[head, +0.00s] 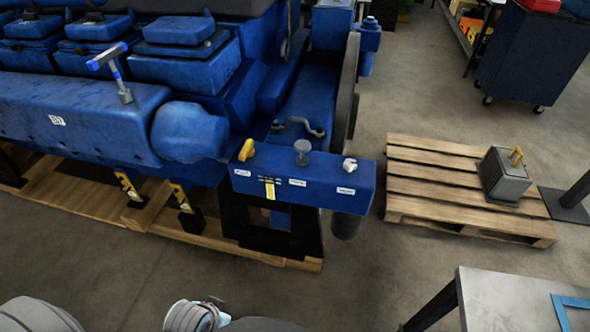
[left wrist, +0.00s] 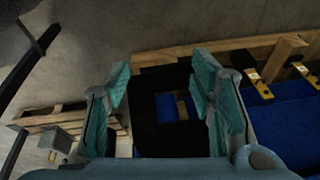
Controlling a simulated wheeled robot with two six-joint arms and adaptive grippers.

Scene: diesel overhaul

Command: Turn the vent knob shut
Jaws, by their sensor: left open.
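A blue control box (head: 300,185) at the end of the blue engine carries three knobs: a yellow one (head: 246,150) at left, a grey round-topped one (head: 302,151) in the middle and a white one (head: 349,164) at right. Small white labels sit on its front face. They are too small to read, so I cannot tell which knob is the vent knob. My left gripper (left wrist: 160,72) is open and empty in the left wrist view, above a dark stand (left wrist: 150,110) and timber. No knob shows between its fingers. My right gripper is not in view.
The engine (head: 90,110) stands on a wooden skid (head: 90,200). A T-handled tool (head: 120,75) stands on it. A pallet (head: 430,175) with a grey box (head: 503,175) lies at right. A metal table (head: 510,300) is at lower right. Floor before the control box is clear.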

